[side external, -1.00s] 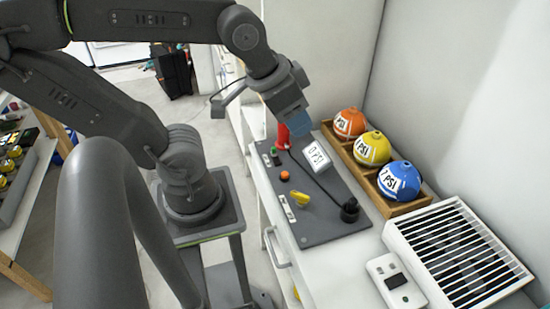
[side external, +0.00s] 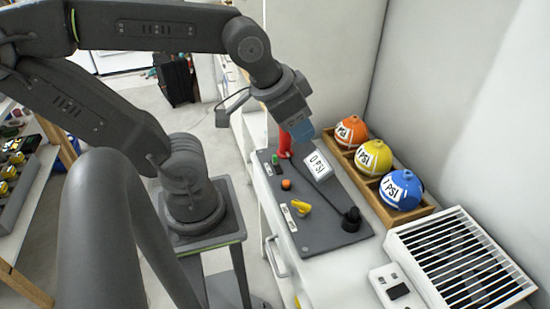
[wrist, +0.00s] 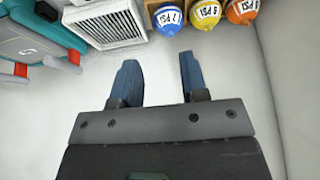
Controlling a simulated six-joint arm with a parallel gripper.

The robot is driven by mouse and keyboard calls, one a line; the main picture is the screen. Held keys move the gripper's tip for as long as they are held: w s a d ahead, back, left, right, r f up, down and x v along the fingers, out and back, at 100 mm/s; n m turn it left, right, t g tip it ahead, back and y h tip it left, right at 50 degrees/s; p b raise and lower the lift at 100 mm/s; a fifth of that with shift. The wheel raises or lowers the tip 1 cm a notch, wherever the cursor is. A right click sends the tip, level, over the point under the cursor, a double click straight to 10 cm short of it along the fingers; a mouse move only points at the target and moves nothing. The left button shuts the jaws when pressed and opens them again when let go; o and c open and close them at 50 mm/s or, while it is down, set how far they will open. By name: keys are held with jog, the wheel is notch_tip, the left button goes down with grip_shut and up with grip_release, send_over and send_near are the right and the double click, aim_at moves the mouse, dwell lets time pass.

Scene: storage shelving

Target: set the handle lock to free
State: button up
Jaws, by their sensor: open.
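A dark grey control panel (side external: 325,236) lies on the white counter. It carries a yellow knob (side external: 301,207) beside white label strips, too small to read. A red handle-like part (side external: 285,142) stands at its far end, partly hidden by my gripper. A tilted display (side external: 319,166) reads 0 PSI. I cannot tell for sure which part is the handle lock. My gripper (side external: 303,132) hangs above the panel's far end, near the red part and apart from the yellow knob.
An orange button (side external: 286,184), a green button (side external: 275,159) and a black fitting (side external: 351,219) are on the panel. To its right, a wooden rack (side external: 415,212) holds orange, yellow and blue balls. A white vented box (side external: 460,255) stands nearer. White walls close the back.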

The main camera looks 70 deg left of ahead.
jog(key=w+a+f+n+t+y, duration=0.1)
jog(key=w+a+y, duration=0.2)
jog(key=a, duration=0.4)
jog(key=w+a+f+n+y, duration=0.1)
jog(key=w+a+y, duration=0.25)
jog(key=a, duration=0.35)
jog(key=m+h, duration=0.2)
jog(key=h, duration=0.1)
send_over(274, 156)
jog(key=w+d, duration=0.2)
notch_tip(274, 156, down, 10)
jog(key=s+a+f+g+h, duration=0.2)
jog(key=s+f+h, duration=0.2)
jog(key=s+f, duration=0.35)
jog(key=x, duration=1.4)
jog(key=shift+s, duration=0.1)
grip_shut()
jog(key=shift+a, duration=0.1)
